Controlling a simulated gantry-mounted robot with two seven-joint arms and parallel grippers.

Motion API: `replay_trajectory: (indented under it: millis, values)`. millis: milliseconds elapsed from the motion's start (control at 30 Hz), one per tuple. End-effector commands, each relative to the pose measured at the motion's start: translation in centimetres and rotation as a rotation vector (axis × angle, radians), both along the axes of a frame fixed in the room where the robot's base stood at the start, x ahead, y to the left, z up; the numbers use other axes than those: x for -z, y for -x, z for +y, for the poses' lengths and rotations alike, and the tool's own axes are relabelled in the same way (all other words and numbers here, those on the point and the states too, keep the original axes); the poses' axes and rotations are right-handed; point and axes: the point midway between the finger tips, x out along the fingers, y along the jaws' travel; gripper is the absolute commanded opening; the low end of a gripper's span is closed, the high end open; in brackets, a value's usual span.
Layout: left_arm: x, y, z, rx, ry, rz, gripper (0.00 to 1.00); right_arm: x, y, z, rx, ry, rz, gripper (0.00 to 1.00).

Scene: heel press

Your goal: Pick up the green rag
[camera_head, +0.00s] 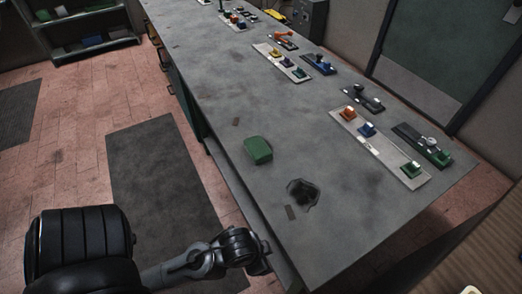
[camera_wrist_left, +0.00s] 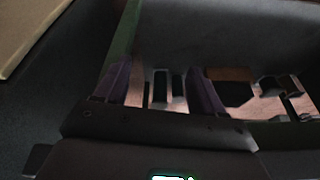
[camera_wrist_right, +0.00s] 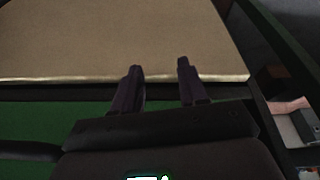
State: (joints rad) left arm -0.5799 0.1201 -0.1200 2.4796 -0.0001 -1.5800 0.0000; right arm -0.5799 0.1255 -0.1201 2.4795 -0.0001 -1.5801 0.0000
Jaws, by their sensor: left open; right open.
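The green rag (camera_head: 257,150) is a small, folded-looking green piece lying flat on the grey workbench (camera_head: 225,110), near its left edge in the head view. Part of my left arm is in the lower left of the head view, off the bench's edge and away from the rag. In the left wrist view my left gripper (camera_wrist_left: 158,70) is open, with nothing between its fingers. In the right wrist view my right gripper (camera_wrist_right: 160,66) is open and empty. Neither wrist view shows the rag.
A dark patch (camera_head: 302,193) is on the bench near the rag. Light strips (camera_head: 380,148) with coloured blocks and several dark fixtures line the bench's right side. A shelf (camera_head: 90,40) stands at the back left. Bench around the rag is mostly clear.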

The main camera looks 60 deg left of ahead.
Motion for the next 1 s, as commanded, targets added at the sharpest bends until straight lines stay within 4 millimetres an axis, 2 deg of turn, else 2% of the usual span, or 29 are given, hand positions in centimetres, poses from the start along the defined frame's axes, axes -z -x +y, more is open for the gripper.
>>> replay_trajectory:
  millis: [433,467,667,1000]
  values:
    - [0.0,0.0,0.0,0.0,0.0,0.0,0.69,-0.03,-0.02,0.22,0.005,-0.009,-0.001,0.43]
    - [-0.01,-0.01,0.0,0.0,0.0,0.0,0.7,-0.03,-0.02,0.22,0.006,-0.01,-0.001,0.43]
    - [-0.01,-0.01,0.0,0.0,0.0,0.0,1.0,-0.04,-0.03,0.22,0.006,-0.01,-0.001,0.43]
    - [-0.71,0.0,0.0,-0.001,0.0,0.0,1.0,-0.74,-0.04,0.11,0.003,-0.004,0.0,0.43]
